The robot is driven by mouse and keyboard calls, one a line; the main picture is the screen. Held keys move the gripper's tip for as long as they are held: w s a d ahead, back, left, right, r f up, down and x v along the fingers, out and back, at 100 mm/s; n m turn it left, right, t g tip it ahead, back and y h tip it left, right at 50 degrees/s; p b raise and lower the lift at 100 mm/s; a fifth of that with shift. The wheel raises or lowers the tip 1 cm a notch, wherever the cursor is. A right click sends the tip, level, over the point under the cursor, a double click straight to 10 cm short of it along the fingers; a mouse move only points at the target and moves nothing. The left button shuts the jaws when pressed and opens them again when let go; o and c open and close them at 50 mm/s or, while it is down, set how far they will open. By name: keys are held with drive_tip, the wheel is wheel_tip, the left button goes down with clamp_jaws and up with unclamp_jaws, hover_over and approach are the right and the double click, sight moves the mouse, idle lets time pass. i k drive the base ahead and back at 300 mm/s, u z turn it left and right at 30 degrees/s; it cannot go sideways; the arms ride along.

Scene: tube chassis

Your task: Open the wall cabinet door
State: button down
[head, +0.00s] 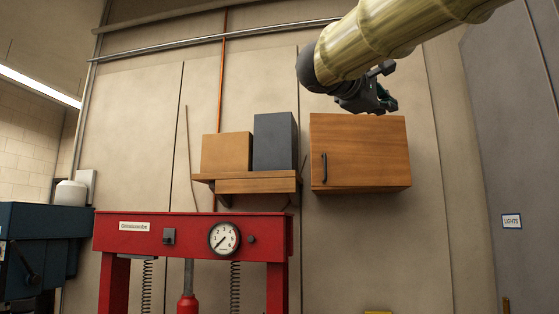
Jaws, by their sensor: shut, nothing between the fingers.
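The wooden wall cabinet (375,155) hangs on the wall right of the middle in the head view. Its door looks shut. A dark vertical handle (324,168) sits near the left edge of the door. My gripper (388,106) is at the upper right, in front of the cabinet's top edge in the picture, above and to the right of the handle. It is shut and holds nothing. It appears apart from the handle. How far it is from the cabinet in depth I cannot tell.
A wooden shelf (258,185) left of the cabinet carries a tan box (226,153) and a dark grey box (275,142). A red press (192,236) with a gauge stands below. A blue machine (40,240) is at far left. Wall below the cabinet is mostly bare.

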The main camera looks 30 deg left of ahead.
sight(347, 150)
drive_tip(key=u, duration=2.45)
drive_tip(key=i, duration=2.65)
drive_tip(key=z, duration=3.15)
drive_tip(key=i, duration=0.55)
